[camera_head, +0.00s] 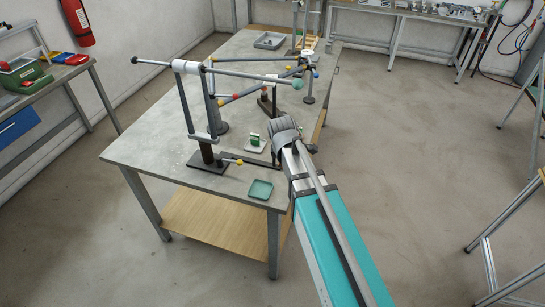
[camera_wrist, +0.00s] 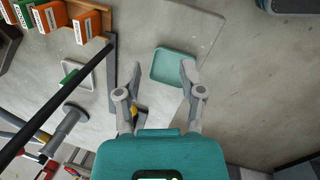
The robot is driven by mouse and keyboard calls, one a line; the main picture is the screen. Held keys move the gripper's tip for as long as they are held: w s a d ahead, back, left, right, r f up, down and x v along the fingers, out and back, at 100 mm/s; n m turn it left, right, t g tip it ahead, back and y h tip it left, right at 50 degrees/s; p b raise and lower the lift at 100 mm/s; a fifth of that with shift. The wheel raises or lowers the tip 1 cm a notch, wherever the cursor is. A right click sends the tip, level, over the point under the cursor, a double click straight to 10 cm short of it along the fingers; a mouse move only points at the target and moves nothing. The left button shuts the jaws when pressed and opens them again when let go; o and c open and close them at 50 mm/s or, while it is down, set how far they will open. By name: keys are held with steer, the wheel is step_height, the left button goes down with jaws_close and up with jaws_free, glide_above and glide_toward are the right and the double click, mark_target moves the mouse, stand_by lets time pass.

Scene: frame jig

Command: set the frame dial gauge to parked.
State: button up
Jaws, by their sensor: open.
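I cannot clearly make out the dial gauge in either view. The frame jig stands on the grey table (camera_head: 135,147), with a long grey tube (camera_head: 247,76), a white collar (camera_head: 180,66) and an upright post (camera_head: 186,100). A yellow-knobbed lever (camera_head: 239,162) sticks out at the jig's base; a yellow knob also shows in the wrist view (camera_wrist: 126,136), partly hidden by my left finger. My gripper (camera_wrist: 160,68) is open and empty, its fingers apart above the table near a teal tray (camera_wrist: 165,70). In the head view my arm hides its fingertips.
The teal tray (camera_head: 260,190) lies at the table's near edge. A white-edged plate with a green block (camera_head: 255,142) is beside the jig. Orange boxes (camera_wrist: 52,17) stand at the wrist view's top left. A dark rod (camera_wrist: 50,103) crosses its left side. Open floor (camera_head: 420,140) lies right of the table.

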steer(key=s+d+m+g+y, duration=0.1)
steer(key=s+d+m+g, duration=0.1)
steer(key=s+d+m, duration=0.8)
steer(key=shift+s+d+f+m, duration=0.25)
steer(key=shift+s+m, duration=1.65)
steer(key=shift+m, duration=1.7)
steer(key=shift+a, duration=0.1)
